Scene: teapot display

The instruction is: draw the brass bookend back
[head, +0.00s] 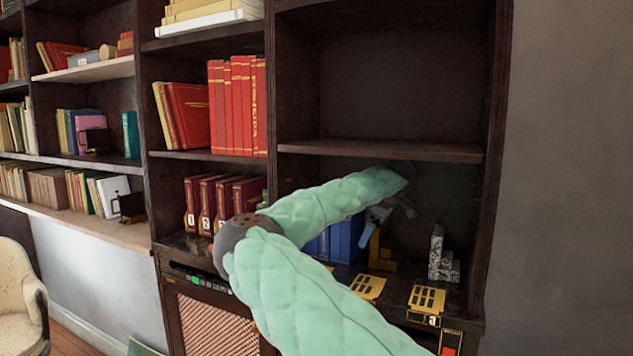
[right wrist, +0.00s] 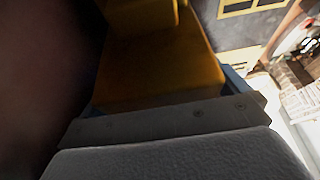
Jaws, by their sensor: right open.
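The brass bookend (head: 378,252) is a yellow L-shaped piece on the lower shelf, beside the right end of a row of blue books (head: 340,241). My right gripper (head: 382,214) is open at the top of the bookend, inside the shelf bay; its fingertips are partly dark and hard to make out. In the right wrist view a broad yellow-brass surface, seemingly the bookend (right wrist: 160,65), lies just beyond the grey gripper part. I cannot tell whether they touch. My left gripper is not in view.
A speckled grey stepped bookend (head: 441,259) stands to the right on the same shelf. Two flat yellow plates (head: 368,287) (head: 427,298) lie near the front edge. A shelf board (head: 385,151) is close above my arm. Red binders (head: 222,200) stand at left.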

